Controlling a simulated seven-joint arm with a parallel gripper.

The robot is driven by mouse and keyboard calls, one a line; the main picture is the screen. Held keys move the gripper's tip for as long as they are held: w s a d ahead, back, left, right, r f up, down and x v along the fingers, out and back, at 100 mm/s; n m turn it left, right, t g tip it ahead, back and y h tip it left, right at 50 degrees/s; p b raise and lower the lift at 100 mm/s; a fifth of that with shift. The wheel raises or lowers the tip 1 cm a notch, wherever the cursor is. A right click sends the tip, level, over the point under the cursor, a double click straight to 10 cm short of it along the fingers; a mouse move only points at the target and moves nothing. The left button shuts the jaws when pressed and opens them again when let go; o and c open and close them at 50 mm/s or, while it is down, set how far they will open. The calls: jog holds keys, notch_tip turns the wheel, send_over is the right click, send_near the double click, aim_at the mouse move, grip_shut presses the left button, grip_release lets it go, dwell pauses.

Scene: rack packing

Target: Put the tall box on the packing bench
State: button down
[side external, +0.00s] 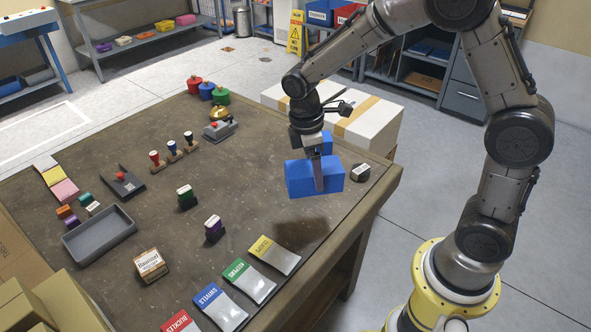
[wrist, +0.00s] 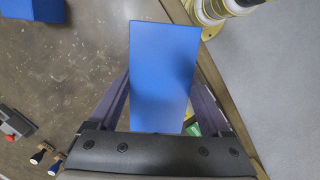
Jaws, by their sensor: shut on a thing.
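My gripper (side external: 318,172) is shut on a blue box (side external: 298,181); one finger crosses its near face. In the wrist view the blue box (wrist: 163,70) sits between the fingers (wrist: 160,112) and reaches past them toward the top. In the side view it is wider than it is high. It appears held above the brown bench (side external: 235,160), with a dark shadow on the top in front of it. A second blue piece (side external: 326,143) shows behind it, partly hidden; a blue thing also lies at the wrist view's upper left (wrist: 33,10). I cannot tell which is the tall box.
A dark round item with a pale label (side external: 360,172) is right of the held box. Coloured pouches (side external: 273,254) line the bench's front edge. Stamps (side external: 173,149), a grey tray (side external: 99,235) and a labelled box (side external: 151,266) stand left. A white carton (side external: 372,125) is behind.

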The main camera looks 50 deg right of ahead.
aim_at(326, 172)
jog(key=s, duration=0.1)
jog(key=s+r, duration=0.1)
jog(key=s, duration=0.1)
jog(key=shift+r, duration=0.1)
jog(key=shift+m, duration=0.8)
jog(key=f, duration=0.2)
jog(key=w+f, duration=0.1)
jog(key=f, duration=0.1)
jog(key=shift+d+f, duration=0.2)
jog(key=shift+f, duration=0.05)
jog(key=w+f+m, duration=0.1)
jog(key=m, duration=0.1)
jog(key=w+f+m, duration=0.2)
jog(key=w+f+m+y, duration=0.1)
jog(key=w+f+m, duration=0.1)
jog(key=shift+a+m+g, duration=0.25)
jog(key=shift+m+g, duration=0.05)
jog(key=shift+w+a+m, duration=0.1)
jog(key=shift+w+m, duration=0.2)
jog(key=shift+m, duration=0.2)
jog(key=shift+w+m, duration=0.1)
jog(key=shift+m, duration=0.3)
